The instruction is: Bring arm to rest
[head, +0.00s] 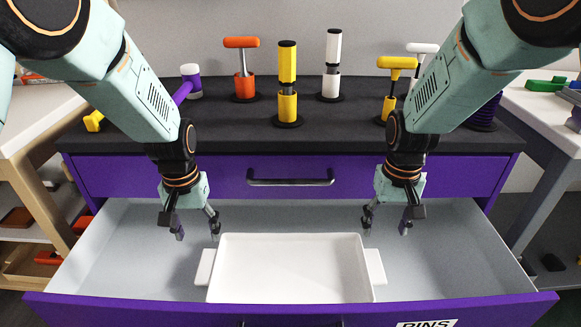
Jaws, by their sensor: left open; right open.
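My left arm comes in from the upper left, and its gripper (197,231) hangs open and empty over the left part of the open drawer. My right arm comes in from the upper right, and its gripper (386,224) hangs open and empty over the right part of the same drawer. Both grippers point down. Between and in front of them a white tray (290,268) with a handle on each side lies in the drawer. The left gripper is near the tray's back left corner, the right gripper near its back right corner. I cannot tell their exact height above the drawer floor.
The purple drawer (110,312) stands pulled out, with a shut drawer (225,178) above it. Side tables stand at the left (30,118) and right (540,112). The tray is empty.

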